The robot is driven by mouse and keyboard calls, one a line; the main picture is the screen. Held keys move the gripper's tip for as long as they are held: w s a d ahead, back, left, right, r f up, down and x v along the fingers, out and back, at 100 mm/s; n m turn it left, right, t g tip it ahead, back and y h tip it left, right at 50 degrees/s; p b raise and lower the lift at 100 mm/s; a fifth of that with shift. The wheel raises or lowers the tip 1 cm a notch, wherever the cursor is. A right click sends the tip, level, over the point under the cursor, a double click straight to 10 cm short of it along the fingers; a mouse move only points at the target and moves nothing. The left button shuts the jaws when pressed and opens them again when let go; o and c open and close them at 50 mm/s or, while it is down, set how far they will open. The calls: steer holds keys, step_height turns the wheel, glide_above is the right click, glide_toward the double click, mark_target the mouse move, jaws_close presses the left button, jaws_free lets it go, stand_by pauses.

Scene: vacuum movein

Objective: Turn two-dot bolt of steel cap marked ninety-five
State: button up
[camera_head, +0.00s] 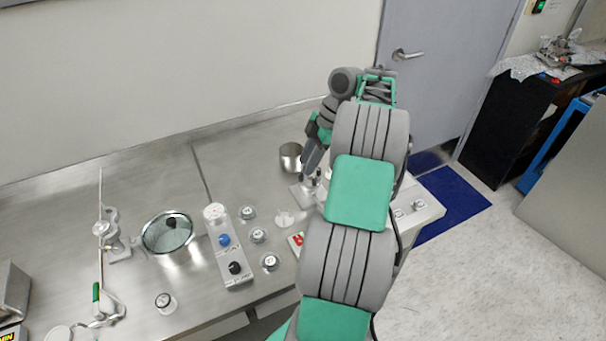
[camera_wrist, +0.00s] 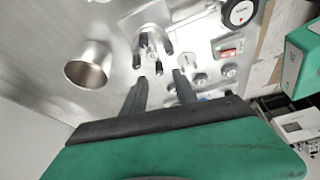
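A steel cap (camera_wrist: 152,42) with several black-tipped bolts stands on the steel table in the wrist view. One black-tipped bolt (camera_wrist: 159,68) is close to the space between my fingertips. The dots on the bolts and the marking ninety-five cannot be read. My gripper (camera_wrist: 159,76) is open, its two dark fingers apart and pointing at the cap's near side. I cannot tell whether a finger touches a bolt. In the head view my gripper (camera_head: 312,166) is over the metal fixture (camera_head: 303,196), largely hidden by my arm.
A steel cup (camera_wrist: 90,64) stands left of the cap, and it also shows in the head view (camera_head: 291,158). A panel with a red switch (camera_wrist: 229,52) lies to the right. Further left are a knob box (camera_head: 228,250), a round glass-lidded vessel (camera_head: 168,236) and a clamp stand (camera_head: 106,232).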

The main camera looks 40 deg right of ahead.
mark_target(301, 174)
steer(key=b+x, duration=0.1)
steer(key=x, duration=0.3)
jaws_close()
stand_by(0.5)
